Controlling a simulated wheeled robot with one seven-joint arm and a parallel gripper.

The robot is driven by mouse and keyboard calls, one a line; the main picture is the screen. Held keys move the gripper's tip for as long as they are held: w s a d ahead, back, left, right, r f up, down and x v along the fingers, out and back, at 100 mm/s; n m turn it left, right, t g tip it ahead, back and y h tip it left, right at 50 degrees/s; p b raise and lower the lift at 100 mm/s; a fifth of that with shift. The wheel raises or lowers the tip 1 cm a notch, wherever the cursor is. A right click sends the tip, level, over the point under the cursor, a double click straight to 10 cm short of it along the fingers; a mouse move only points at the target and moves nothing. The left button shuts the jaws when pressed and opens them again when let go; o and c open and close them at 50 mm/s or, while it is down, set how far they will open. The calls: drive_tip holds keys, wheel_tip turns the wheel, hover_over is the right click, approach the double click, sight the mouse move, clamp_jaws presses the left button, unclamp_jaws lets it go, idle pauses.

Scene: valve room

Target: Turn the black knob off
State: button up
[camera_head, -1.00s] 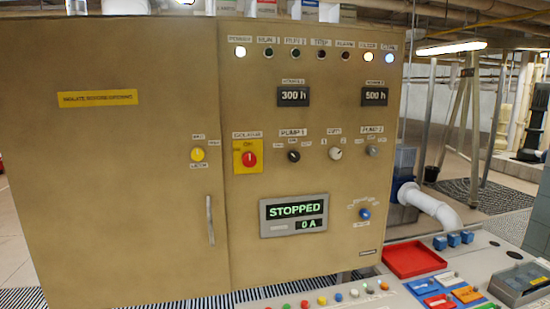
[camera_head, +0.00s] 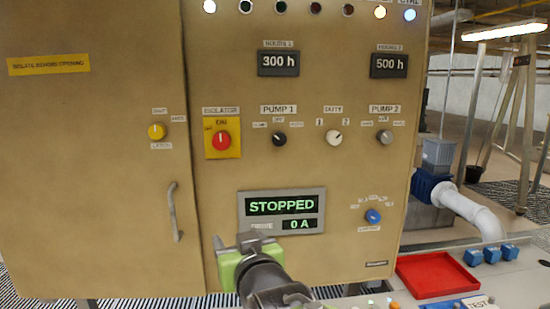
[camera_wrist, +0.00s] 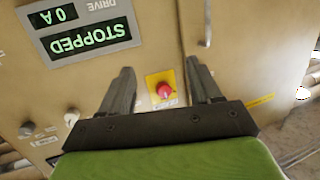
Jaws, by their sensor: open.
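The black knob (camera_head: 279,139) sits under the PUMP 1 label on the tan cabinet, between the red isolator knob (camera_head: 221,140) and the white DUTY knob (camera_head: 334,138). Its pointer is too small to read. My gripper (camera_head: 247,240) is in front of the cabinet, below and slightly left of the black knob, overlapping the lower edge of the STOPPED display (camera_head: 283,206). In the wrist view my gripper (camera_wrist: 160,66) is open and empty, its fingers apart with the red isolator knob (camera_wrist: 166,90) showing between them. The black knob is not visible there, apparently behind the left finger.
A grey PUMP 2 knob (camera_head: 384,137) and a blue selector (camera_head: 373,216) are to the right. A yellow knob (camera_head: 156,132) and a door handle (camera_head: 175,211) are to the left. A red tray (camera_head: 437,274) lies on the desk at lower right.

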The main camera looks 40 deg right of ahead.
drive_tip(key=d+r+m+t+h+b, duration=0.2)
drive_tip(key=d+r+h, duration=0.15)
drive_tip(key=d, duration=0.35)
drive_tip(key=m+h+b, duration=0.1)
drive_tip(key=h, duration=0.3)
approach(280, 143)
drive_tip(key=shift+t, duration=0.3)
drive_tip(key=p+x, duration=0.5)
drive_tip(key=x, duration=0.4)
drive_tip(key=shift+f, duration=0.2)
drive_tip(key=shift+s+h, duration=0.1)
drive_tip(key=shift+h, duration=0.15)
drive_tip(key=shift+c, duration=0.4)
drive_tip(key=c, duration=1)
